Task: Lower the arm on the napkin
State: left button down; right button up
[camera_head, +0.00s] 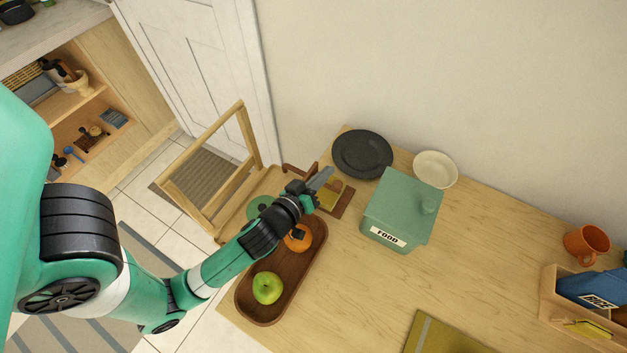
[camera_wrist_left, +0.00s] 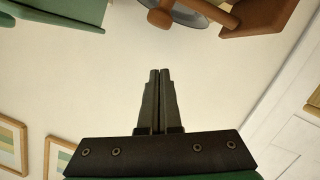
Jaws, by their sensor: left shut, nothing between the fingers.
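A brown wooden napkin holder (camera_head: 345,205) stands on the table beside the black plate, partly hidden by my left gripper. A yellowish napkin (camera_head: 328,197) shows on it. A brown bar (camera_head: 292,168) sticks out at its far left; whether it is raised or resting on the napkin is unclear. My left gripper (camera_head: 323,179) is shut and empty, in front of or over the holder in the head view. In the left wrist view, its closed fingers (camera_wrist_left: 158,73) are apart from a brown rounded-end bar (camera_wrist_left: 195,17) and a brown block (camera_wrist_left: 259,17) at the top.
A wooden tray (camera_head: 258,317) with a green apple (camera_head: 266,288) and an orange (camera_head: 298,240) lies under my left arm. A green FOOD box (camera_head: 402,208), black plate (camera_head: 362,153) and cream bowl (camera_head: 435,169) stand nearby.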

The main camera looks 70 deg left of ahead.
pick_arm(q)
jog(key=s+d+r+p, duration=0.5)
jog(key=s+d, duration=0.1)
jog(key=s, duration=0.1)
jog(key=shift+s+d+r, duration=0.15)
jog(key=shift+d+r, duration=0.05)
jog(key=shift+r, duration=0.05)
pick_arm(e)
notch_tip(320, 180, up, 6)
jog(key=shift+r, duration=0.25)
